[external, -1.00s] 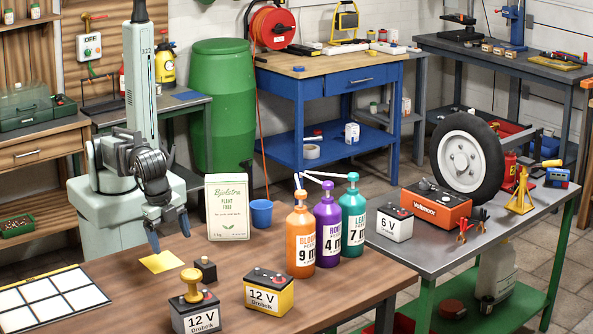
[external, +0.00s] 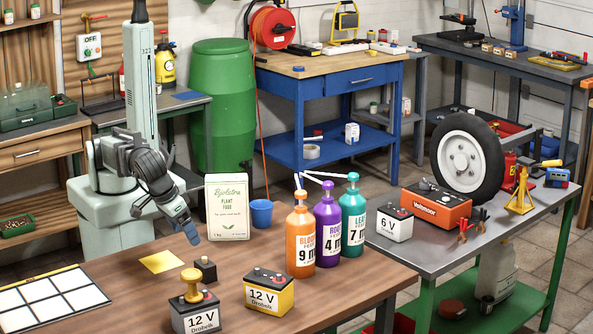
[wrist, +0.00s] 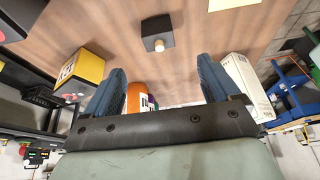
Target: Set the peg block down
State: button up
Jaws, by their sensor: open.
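The peg block is a small black block (external: 205,270) standing on the brown wooden table, just right of a yellow square (external: 162,262). In the wrist view the block (wrist: 158,42) shows with a pale peg on its face, ahead of the fingers. My gripper (external: 191,236) is tilted above the table's far edge, behind and above the block and apart from it. In the wrist view my gripper (wrist: 161,66) has its two blue fingers spread wide with nothing between them. The yellow square (wrist: 230,4) shows at that view's top edge.
A 12 V battery with a yellow knob (external: 195,313) and a yellow 12 V battery (external: 269,294) stand in front of the block. A plant food bag (external: 228,207), blue cup (external: 261,213) and bottles (external: 300,237) stand to the right. A white-celled grid (external: 50,300) lies left.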

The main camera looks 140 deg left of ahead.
aim_at(202, 259)
jog(key=shift+x, duration=6.95)
jog(key=shift+w, duration=0.15)
jog(key=shift+c, duration=0.4)
jog(key=c, duration=1.1)
jog(key=shift+r, duration=0.1)
